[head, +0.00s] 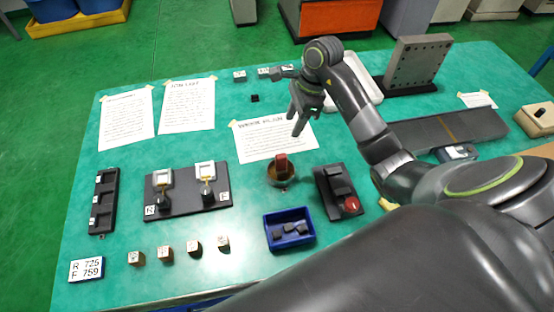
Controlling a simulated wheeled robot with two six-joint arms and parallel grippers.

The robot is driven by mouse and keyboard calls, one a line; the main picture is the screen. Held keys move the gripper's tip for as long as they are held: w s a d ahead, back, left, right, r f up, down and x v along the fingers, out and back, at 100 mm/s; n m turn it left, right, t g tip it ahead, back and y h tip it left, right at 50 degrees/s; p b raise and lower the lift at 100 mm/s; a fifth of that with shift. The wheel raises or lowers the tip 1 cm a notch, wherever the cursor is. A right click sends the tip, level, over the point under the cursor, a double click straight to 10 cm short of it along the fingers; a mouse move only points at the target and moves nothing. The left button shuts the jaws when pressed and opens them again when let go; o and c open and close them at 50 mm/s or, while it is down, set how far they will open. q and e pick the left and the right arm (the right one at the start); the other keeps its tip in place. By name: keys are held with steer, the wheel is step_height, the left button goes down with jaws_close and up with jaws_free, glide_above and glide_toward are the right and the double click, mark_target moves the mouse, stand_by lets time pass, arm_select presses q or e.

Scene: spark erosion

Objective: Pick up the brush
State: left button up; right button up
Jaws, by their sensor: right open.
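A reddish-brown upright piece (282,162), which looks like the brush's handle, stands in a small round brown pot (271,178) near the middle of the table. Its lower end is hidden inside the pot, so I cannot be certain it is the brush. My right gripper (297,121) is open and empty, fingers pointing down. It is above a paper sheet, beyond the pot and slightly to its right in the picture, apart from it. My left gripper is not in view.
A blue bin (271,237) with dark pieces and a black holder (324,190) with a red knob stand near the pot. A dark plate (220,199) with two fixtures lies left. Several small blocks line the front. My right arm covers the right front.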

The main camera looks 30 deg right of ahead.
mark_target(282, 155)
steer(key=b+x, duration=0.2)
steer(key=x, duration=0.1)
steer(key=b+x, duration=0.5)
steer(key=x, duration=0.1)
steer(key=shift+s+a+f, duration=0.1)
steer(key=shift+s+f, duration=0.1)
steer(key=shift+s, duration=0.1)
steer(key=shift+a+f+b, duration=0.1)
steer(key=shift+f+b, duration=0.3)
steer(key=shift+b, duration=0.1)
steer(key=shift+w+a+f, duration=0.15)
steer(key=shift+f, duration=0.2)
steer(key=shift+a+f, duration=0.15)
steer(key=shift+f, duration=0.2)
steer(key=p+x, duration=0.1)
steer(key=x, duration=0.2)
steer(key=shift+s+f+p, duration=0.2)
steer(key=shift+f+p, duration=0.05)
steer(key=shift+p, duration=0.1)
steer(key=shift+f, duration=0.45)
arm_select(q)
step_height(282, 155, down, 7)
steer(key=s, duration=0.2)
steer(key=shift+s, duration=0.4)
arm_select(e)
jaws_close()
